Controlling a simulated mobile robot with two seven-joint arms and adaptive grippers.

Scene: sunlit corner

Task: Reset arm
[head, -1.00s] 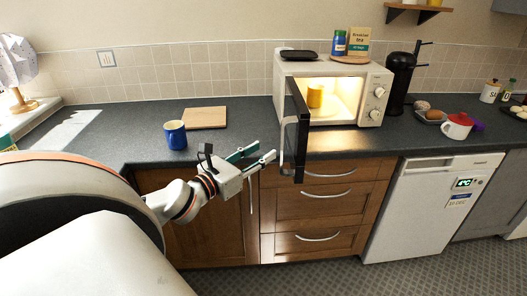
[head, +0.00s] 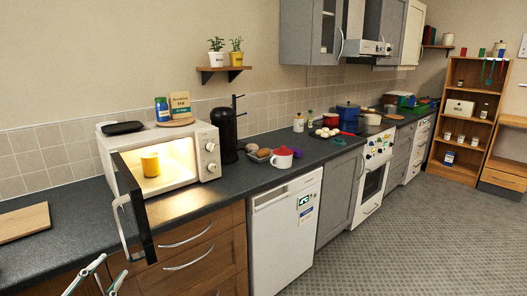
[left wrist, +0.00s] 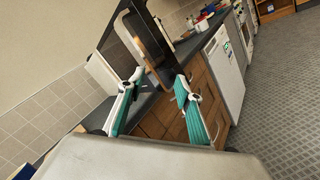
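My left gripper (head: 111,268) shows at the bottom left of the head view, in front of the counter and below the open microwave door (head: 133,208). In the left wrist view the gripper (left wrist: 158,82) has its two teal-padded fingers spread apart, with nothing held between them. The dark door (left wrist: 148,50) shows beyond the fingertips; whether it touches them I cannot tell. The microwave (head: 203,150) is lit inside, and a yellow mug (head: 150,164) stands in it. My right gripper is in neither view.
A wooden board (head: 22,222) lies on the counter at the left. A black coffee machine (head: 227,140) and a red-lidded white pot (head: 282,159) stand right of the microwave. The white dishwasher (head: 285,230) is below. The grey floor (head: 400,240) at the right is clear.

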